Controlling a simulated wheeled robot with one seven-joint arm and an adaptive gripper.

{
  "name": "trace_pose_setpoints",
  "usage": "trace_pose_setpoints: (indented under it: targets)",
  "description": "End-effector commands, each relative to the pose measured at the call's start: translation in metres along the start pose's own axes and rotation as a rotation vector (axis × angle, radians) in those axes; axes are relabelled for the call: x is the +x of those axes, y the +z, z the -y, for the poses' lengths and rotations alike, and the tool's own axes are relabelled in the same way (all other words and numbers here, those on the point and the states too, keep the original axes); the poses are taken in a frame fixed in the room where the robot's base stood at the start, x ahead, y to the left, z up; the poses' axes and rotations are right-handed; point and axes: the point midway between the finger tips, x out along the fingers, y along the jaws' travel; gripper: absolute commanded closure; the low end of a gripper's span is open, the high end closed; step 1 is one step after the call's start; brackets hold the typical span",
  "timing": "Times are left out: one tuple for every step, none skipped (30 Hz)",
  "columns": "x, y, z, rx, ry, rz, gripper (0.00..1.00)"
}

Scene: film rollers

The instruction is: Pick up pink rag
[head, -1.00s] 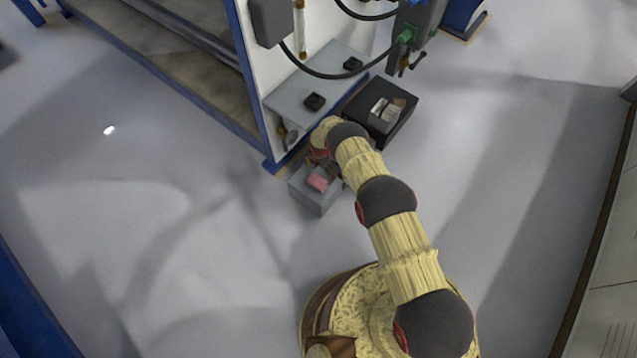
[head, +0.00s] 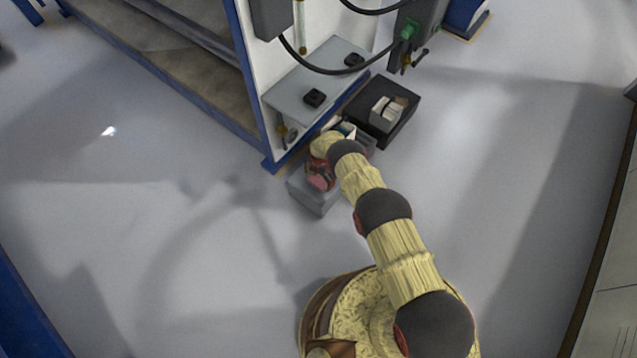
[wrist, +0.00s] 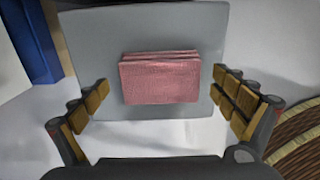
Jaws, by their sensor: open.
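The pink rag (wrist: 160,78) is a folded, flat-sided block lying on top of a grey box (wrist: 95,22). In the head view the rag (head: 318,183) is mostly hidden by my gripper, with only a small pink patch showing, and the grey box (head: 316,202) stands on the floor. My gripper (wrist: 167,104) is open and empty, with one finger to the left of the rag and one to the right. Both fingers are apart from the rag in the wrist view. My gripper (head: 320,175) is above the box in the head view.
A black bin (head: 402,122) with white and brown items stands behind and right of the grey box. A grey shelf (head: 290,91) with black knobs juts from the white machine beside it. A blue frame post (head: 268,163) is close by at left. Floor is clear at front left.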

Motion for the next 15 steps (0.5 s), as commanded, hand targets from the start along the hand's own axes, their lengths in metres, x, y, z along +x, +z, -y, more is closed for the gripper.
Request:
trace_pose_setpoints:
  targets:
    - [-0.0004, -0.0001, 0.0002, 0.000, 0.000, 0.000, 0.04]
    - [-0.0004, -0.0001, 0.0003, 0.000, 0.000, 0.000, 0.05]
    - [-0.0003, -0.0002, 0.0003, 0.000, -0.001, 0.000, 0.08]
    - [-0.0003, -0.0002, 0.0004, 0.000, -0.001, 0.000, 0.09]
    - [-0.0003, -0.0002, 0.0004, 0.000, -0.001, 0.000, 0.11]
    - [-0.0002, -0.0002, 0.0004, 0.000, -0.001, 0.000, 0.13]
    - [-0.0002, -0.0002, 0.0005, 0.000, -0.001, -0.001, 0.15]
    - [-0.0002, -0.0002, 0.0005, 0.000, -0.001, -0.001, 0.17]
    - [-0.0002, -0.0002, 0.0005, 0.000, -0.001, -0.001, 0.19]
    - [-0.0002, -0.0002, 0.0005, 0.000, -0.001, -0.001, 0.21]
    - [-0.0002, -0.0002, 0.0005, 0.000, -0.001, -0.001, 0.22]
    - [-0.0002, -0.0002, 0.0005, 0.000, -0.001, -0.001, 0.25]
    - [-0.0002, -0.0002, 0.0005, 0.000, -0.001, -0.001, 0.26]
    - [-0.0002, -0.0002, 0.0005, 0.000, -0.001, -0.001, 0.28]
    - [-0.0002, -0.0002, 0.0005, 0.000, -0.001, -0.001, 0.30]
